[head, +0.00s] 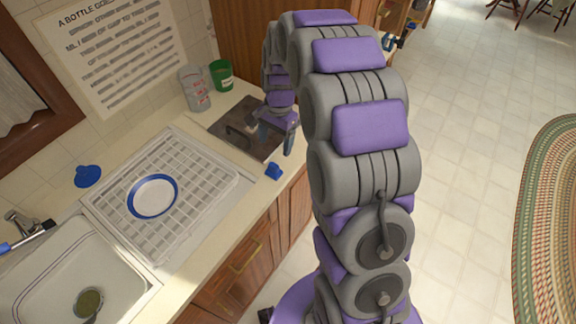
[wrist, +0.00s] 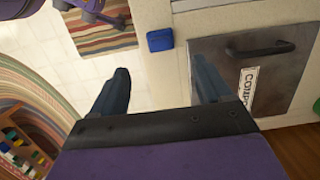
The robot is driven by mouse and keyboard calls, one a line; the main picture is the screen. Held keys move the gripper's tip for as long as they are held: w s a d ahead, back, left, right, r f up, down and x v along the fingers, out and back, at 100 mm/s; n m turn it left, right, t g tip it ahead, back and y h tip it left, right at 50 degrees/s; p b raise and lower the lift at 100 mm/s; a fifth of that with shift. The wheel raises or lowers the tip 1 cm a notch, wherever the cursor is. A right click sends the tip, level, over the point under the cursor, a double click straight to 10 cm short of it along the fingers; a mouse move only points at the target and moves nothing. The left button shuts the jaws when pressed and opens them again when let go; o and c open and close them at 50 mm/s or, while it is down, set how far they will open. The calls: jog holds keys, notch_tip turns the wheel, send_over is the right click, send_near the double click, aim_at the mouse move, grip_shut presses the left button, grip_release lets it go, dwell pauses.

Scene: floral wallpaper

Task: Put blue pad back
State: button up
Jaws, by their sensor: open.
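The blue pad (head: 273,171) is a small blue block lying at the front edge of the counter, beside the metal compost lid. It also shows in the wrist view (wrist: 160,40), beyond my fingertips and roughly centred between them. My gripper (head: 275,138) is above the counter near the lid, apart from the pad. In the wrist view my gripper (wrist: 161,74) has its two fingers spread wide with nothing between them.
The compost lid (wrist: 270,70) has a dark handle and a label. A white dish rack (head: 205,185) holds a blue-rimmed plate (head: 153,196). A green cup (head: 222,75) and a clear cup (head: 194,88) stand at the wall. A sink (head: 70,275) is at lower left.

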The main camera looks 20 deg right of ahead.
jog(key=s+a+r+n, duration=0.1)
jog(key=s+r+n, duration=0.3)
jog(key=s, duration=0.5)
jog(key=s+a+r+n, duration=0.1)
jog(key=s+r+n, duration=0.1)
jog(key=s+r, duration=0.55)
jog(key=s+n+h, duration=0.1)
jog(key=s+n, duration=0.3)
jog(key=s, duration=1.4)
jog(key=shift+s+d+f+n+g, duration=0.35)
jog(key=shift+d+f+n+g, duration=0.05)
